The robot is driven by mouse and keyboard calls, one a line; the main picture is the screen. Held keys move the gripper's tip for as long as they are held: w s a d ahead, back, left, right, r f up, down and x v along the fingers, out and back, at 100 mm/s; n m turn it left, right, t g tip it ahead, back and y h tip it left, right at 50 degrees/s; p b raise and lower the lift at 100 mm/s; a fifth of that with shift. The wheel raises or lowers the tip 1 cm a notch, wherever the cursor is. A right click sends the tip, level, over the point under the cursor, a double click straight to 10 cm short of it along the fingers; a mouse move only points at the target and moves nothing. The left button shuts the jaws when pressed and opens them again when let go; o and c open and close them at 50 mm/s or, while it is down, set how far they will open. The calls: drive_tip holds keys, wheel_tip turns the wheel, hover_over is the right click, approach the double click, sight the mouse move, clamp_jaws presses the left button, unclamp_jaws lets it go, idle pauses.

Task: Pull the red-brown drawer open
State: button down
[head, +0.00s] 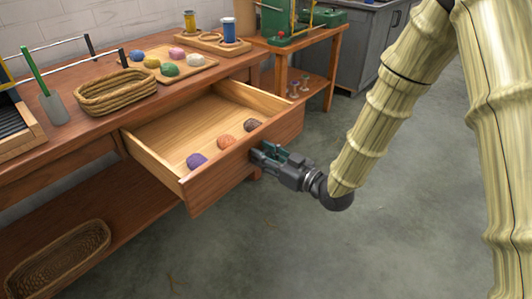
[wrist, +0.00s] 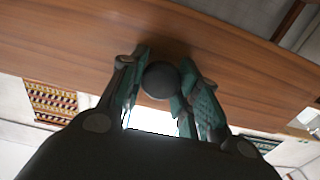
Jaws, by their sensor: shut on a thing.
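The red-brown drawer (head: 225,166) stands well out from the wooden bench in the head view, with its pale inside showing. Purple (head: 196,160), orange-brown (head: 227,141) and dark brown (head: 252,125) skeins lie in it along the front. My gripper (head: 262,156) is at the middle of the drawer's front. In the wrist view my gripper (wrist: 164,92) has its two fingers on either side of a round dark knob (wrist: 161,80), shut on it. The knob sits against the drawer front (wrist: 90,45). In the head view the fingers hide the knob.
On the bench top (head: 60,150) are a wicker basket (head: 115,92), a board with several coloured skeins (head: 190,75) and spools (head: 229,30). Another basket (head: 58,258) is on the lower shelf. The floor (head: 300,240) before the drawer is clear.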

drive_tip(key=c, duration=1.1)
unclamp_jaws()
drive_tip(key=shift+o, duration=0.2)
drive_tip(key=shift+d, duration=0.15)
drive_tip(key=v, duration=1.1)
drive_tip(key=shift+s+d, duration=0.2)
drive_tip(key=shift+d, duration=0.15)
